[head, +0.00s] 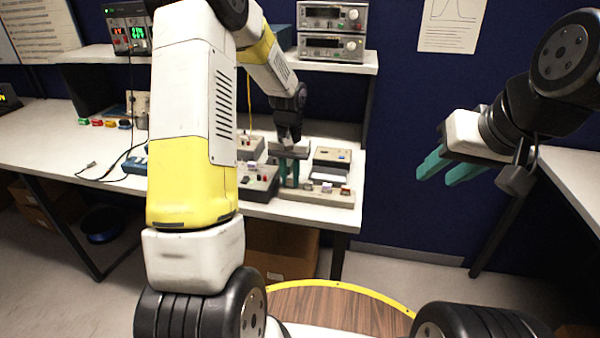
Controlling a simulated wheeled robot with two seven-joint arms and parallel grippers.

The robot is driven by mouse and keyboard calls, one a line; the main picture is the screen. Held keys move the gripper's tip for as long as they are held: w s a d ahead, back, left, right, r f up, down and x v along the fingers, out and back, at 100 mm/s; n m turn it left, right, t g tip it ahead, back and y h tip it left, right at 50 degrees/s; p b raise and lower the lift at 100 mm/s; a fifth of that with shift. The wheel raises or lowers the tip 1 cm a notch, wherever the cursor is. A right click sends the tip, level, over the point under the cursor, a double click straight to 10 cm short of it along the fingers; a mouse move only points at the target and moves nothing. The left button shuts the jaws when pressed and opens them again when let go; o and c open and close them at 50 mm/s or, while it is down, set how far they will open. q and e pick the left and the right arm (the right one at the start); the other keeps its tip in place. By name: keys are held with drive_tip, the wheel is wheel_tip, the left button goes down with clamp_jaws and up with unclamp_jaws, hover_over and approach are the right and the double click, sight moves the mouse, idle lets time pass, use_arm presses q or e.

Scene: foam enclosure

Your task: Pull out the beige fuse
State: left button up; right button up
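A grey fuse box (318,198) lies on the table with a row of small coloured fuses on it. A purple fuse (327,187) and a red-and-yellow fuse (345,191) show at its right part. I cannot pick out the beige fuse for certain; my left gripper covers part of the box. My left gripper (289,183) points down over the left part of this box, its teal fingers low. A narrow gap seems to show between them, but whether they hold anything is too small to tell. My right gripper (436,177) is open and empty, in the air right of the table.
Another fuse box (258,186) stands just left of my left gripper, and a beige-topped box (332,158) behind it. Stacked instruments (332,32) sit on the shelf (373,62) above. Several coloured pieces (104,123) and cables lie on the table's left.

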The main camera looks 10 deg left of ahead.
sight(290, 179)
use_arm(q)
clamp_jaws()
drive_tip(key=shift+r, duration=0.1)
idle(1.1)
drive_tip(key=shift+r, duration=2.95)
